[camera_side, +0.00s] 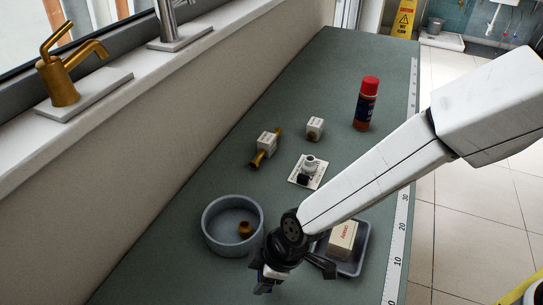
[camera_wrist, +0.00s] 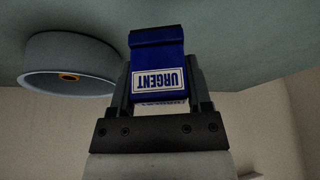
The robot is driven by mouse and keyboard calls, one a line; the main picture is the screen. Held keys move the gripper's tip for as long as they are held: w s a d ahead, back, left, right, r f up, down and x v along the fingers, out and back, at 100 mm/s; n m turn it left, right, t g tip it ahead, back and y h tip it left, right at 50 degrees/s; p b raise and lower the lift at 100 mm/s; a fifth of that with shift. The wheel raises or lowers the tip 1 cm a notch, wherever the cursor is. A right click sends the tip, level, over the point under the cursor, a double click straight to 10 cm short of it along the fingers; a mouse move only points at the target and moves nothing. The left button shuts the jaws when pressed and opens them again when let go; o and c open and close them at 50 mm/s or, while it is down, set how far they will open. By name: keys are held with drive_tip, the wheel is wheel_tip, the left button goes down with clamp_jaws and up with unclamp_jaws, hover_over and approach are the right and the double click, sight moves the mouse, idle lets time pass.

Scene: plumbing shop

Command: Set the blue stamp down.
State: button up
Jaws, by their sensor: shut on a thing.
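The blue stamp (camera_wrist: 158,62) is a dark blue block with a white label reading "URGENT". My gripper (camera_wrist: 160,92) is shut on it, with a dark finger on each side of the block in the wrist view. In the side view my gripper (camera_side: 270,270) is at the near end of the bench, in front of the round grey bowl. Only a small blue part of the stamp shows there, below the gripper. I cannot tell how far the stamp is from the green bench top (camera_side: 180,235).
A round grey bowl (camera_side: 210,238) with a brass fitting (camera_side: 245,229) stands close by. A grey tray (camera_side: 358,262) with a cream box (camera_side: 342,240) is right of my gripper. Farther back are a white card (camera_side: 296,178), white blocks (camera_side: 315,128) and a red-capped bottle (camera_side: 366,104).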

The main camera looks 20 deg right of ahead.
drive_tip(key=shift+w+a+f, duration=0.2)
drive_tip(key=shift+f, duration=1.6)
drive_tip(key=shift+f, duration=0.2)
drive_tip(key=o, duration=1.3)
drive_tip(key=shift+r, duration=0.2)
drive_tip(key=shift+d+r, duration=0.15)
drive_tip(key=shift+r, duration=0.4)
drive_tip(key=shift+v, duration=5.45)
